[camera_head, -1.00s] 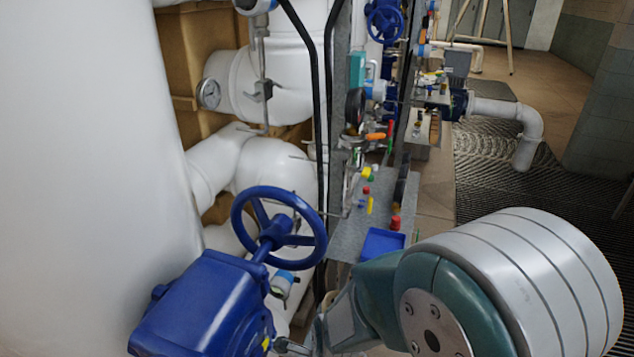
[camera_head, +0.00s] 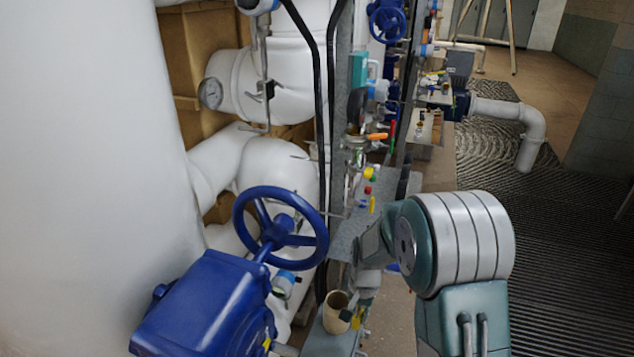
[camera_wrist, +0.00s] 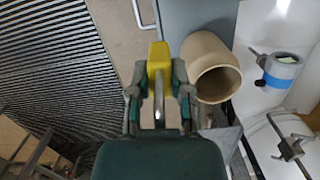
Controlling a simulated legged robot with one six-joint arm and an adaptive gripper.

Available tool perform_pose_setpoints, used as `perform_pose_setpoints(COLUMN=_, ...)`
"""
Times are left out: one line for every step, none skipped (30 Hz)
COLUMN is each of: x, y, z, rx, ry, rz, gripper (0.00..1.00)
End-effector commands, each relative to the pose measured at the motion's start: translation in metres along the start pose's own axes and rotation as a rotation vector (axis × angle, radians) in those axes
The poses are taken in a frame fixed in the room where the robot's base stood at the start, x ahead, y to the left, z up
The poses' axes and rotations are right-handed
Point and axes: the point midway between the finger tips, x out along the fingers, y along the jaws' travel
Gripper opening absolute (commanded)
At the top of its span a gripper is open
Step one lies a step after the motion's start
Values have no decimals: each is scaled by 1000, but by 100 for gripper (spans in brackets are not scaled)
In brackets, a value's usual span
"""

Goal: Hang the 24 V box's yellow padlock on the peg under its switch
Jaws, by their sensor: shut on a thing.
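My gripper (camera_wrist: 159,90) is shut on a yellow padlock (camera_wrist: 158,60) in the wrist view. The padlock's yellow body points toward the top of the picture, and its metal shackle runs back between the fingers. In the head view the yellow padlock (camera_head: 357,318) shows small below my wrist, beside a beige cup. The fingers are hard to make out there. I cannot pick out the 24 V box, its switch or the peg in either view.
The beige cup (camera_head: 336,313) is close to the padlock; it also shows in the wrist view (camera_wrist: 212,70). A blue handwheel (camera_head: 280,232) stands to the left. A grey shelf with small coloured items lies behind my arm. Grating floor is open at right.

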Motion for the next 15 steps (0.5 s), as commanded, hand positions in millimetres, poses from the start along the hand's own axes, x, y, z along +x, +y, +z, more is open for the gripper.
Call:
perform_pose_setpoints(x=1, y=5, z=-12, rx=-67, ry=0, rz=8, gripper=0)
perform_pose_setpoints(x=1, y=7, z=-18, rx=-112, ry=0, rz=14, gripper=0)
perform_pose_setpoints(x=1, y=11, z=-27, rx=-170, ry=1, rz=21, gripper=0)
perform_pose_setpoints(x=1, y=14, z=-32, rx=-211, ry=0, rz=26, gripper=0)
perform_pose_setpoints(x=1, y=16, z=-37, rx=-251, ry=0, rz=30, gripper=0)
perform_pose_setpoints(x=1, y=19, z=-43, rx=-298, ry=0, rz=37, gripper=0)
perform_pose_setpoints(x=1, y=22, z=-48, rx=-330, ry=1, rz=40, gripper=0)
perform_pose_setpoints(x=1, y=23, z=-51, rx=-358, ry=1, rz=43, gripper=0)
perform_pose_setpoints(x=1, y=26, z=-55, rx=-391, ry=1, rz=47, gripper=0)
perform_pose_setpoints(x=1, y=27, z=-57, rx=-410, ry=1, rz=49, gripper=0)
perform_pose_setpoints(x=1, y=28, z=-59, rx=-427, ry=1, rz=52, gripper=0)
perform_pose_setpoints(x=1, y=29, z=-61, rx=-444, ry=0, rz=54, gripper=0)
perform_pose_setpoints(x=1, y=30, z=-62, rx=-452, ry=0, rz=55, gripper=0)
perform_pose_setpoints(x=1, y=30, z=-63, rx=-457, ry=0, rz=56, gripper=0)
perform_pose_setpoints(x=1, y=31, z=-63, rx=-462, ry=0, rz=56, gripper=0)
